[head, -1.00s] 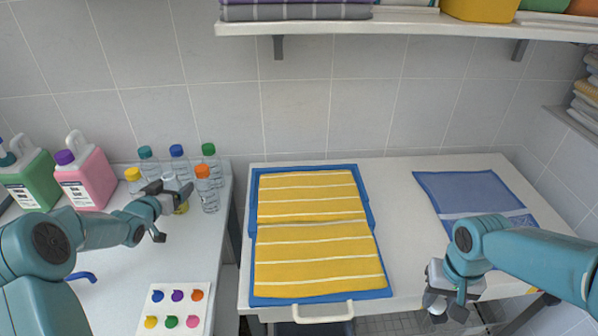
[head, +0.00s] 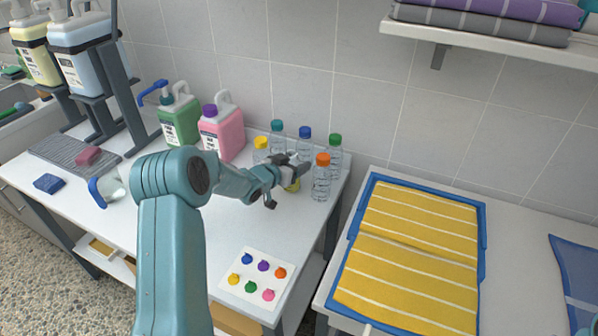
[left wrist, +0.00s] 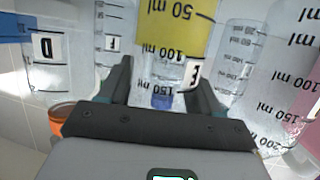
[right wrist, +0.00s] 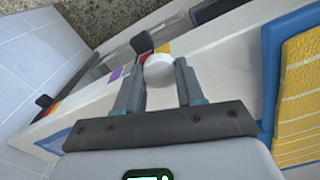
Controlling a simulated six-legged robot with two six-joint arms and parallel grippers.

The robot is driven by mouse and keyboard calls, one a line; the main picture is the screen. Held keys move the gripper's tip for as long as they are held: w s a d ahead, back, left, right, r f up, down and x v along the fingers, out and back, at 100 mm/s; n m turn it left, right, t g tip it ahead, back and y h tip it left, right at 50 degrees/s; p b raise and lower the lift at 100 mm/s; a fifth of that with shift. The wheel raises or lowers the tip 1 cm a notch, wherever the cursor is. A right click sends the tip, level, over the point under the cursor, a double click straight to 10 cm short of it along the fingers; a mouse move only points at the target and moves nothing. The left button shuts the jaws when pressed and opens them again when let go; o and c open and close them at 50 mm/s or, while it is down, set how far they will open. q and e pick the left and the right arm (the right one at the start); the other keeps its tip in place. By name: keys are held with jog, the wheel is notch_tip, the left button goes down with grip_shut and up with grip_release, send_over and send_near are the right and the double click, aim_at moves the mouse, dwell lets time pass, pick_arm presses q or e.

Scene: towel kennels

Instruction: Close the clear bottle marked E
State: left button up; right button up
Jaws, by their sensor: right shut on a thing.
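The clear bottle marked E (head: 292,185), with yellow liquid in it, stands among the other bottles on the left table. In the left wrist view the bottle (left wrist: 172,30) shows upside down, with its E label at the right. My left gripper (head: 283,181) is at this bottle and hides its top in the head view. Its fingers (left wrist: 160,85) are apart, one on each side of the bottle's narrower part; I see no clear contact. In the right wrist view my right gripper (right wrist: 160,80) is shut on a white cap (right wrist: 160,70). It is outside the head view.
Close around stand bottles with orange (head: 321,180), green (head: 334,155), blue (head: 305,146), teal (head: 277,140) and yellow (head: 261,150) caps. A pink jug (head: 222,133) is behind left. A card with coloured spots (head: 258,277) lies in front. Yellow towel (head: 415,250) lies right.

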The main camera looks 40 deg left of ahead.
pick_arm(q)
jog(key=shift+c, duration=0.5)
jog(key=shift+r, duration=0.1)
